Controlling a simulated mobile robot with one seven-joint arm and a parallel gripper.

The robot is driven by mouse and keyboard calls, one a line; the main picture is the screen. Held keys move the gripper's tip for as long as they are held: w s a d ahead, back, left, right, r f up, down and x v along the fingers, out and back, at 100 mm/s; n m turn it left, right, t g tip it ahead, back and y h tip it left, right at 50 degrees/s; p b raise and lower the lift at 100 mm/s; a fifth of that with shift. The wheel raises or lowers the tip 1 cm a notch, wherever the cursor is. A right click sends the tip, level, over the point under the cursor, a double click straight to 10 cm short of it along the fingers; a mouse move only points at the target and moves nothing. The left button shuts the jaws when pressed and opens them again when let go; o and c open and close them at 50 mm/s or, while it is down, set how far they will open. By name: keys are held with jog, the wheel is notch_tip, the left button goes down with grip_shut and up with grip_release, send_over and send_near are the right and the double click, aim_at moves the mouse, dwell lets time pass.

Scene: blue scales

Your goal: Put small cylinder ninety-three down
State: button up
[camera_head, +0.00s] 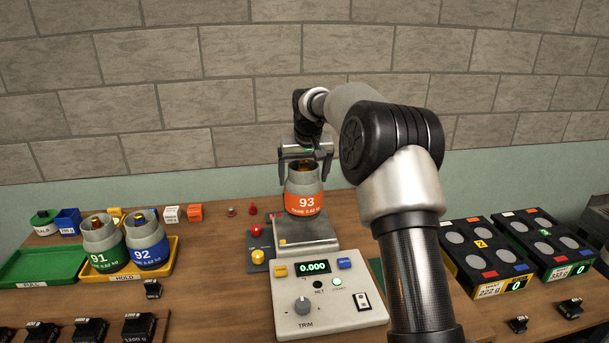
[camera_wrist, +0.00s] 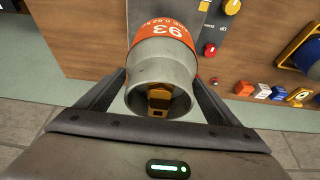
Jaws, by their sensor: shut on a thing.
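Small cylinder 93 (camera_head: 305,197) is grey with an orange label and stands upright over the scale's metal pan (camera_head: 305,246). My gripper (camera_head: 305,157) is shut on its grey top collar from above. In the wrist view, both fingers flank the collar of cylinder 93 (camera_wrist: 163,60), with a brass valve inside. The scale's display (camera_head: 314,268) reads 0.000. I cannot tell from the picture whether the cylinder's base touches the pan.
Cylinders 91 (camera_head: 104,245) and 92 (camera_head: 147,240) stand in the yellow HOLD tray (camera_head: 127,278). An empty green tray (camera_head: 40,266) lies left of it. Red and yellow knobs stand beside the scale. Black panels (camera_head: 480,262) with round pads lie right, beyond my arm.

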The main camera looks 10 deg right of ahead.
jog(key=shift+f, duration=2.3)
jog(key=shift+f, duration=0.2)
jog(key=o, duration=1.9)
jog(key=shift+f, duration=0.1)
jog(key=shift+o, duration=0.2)
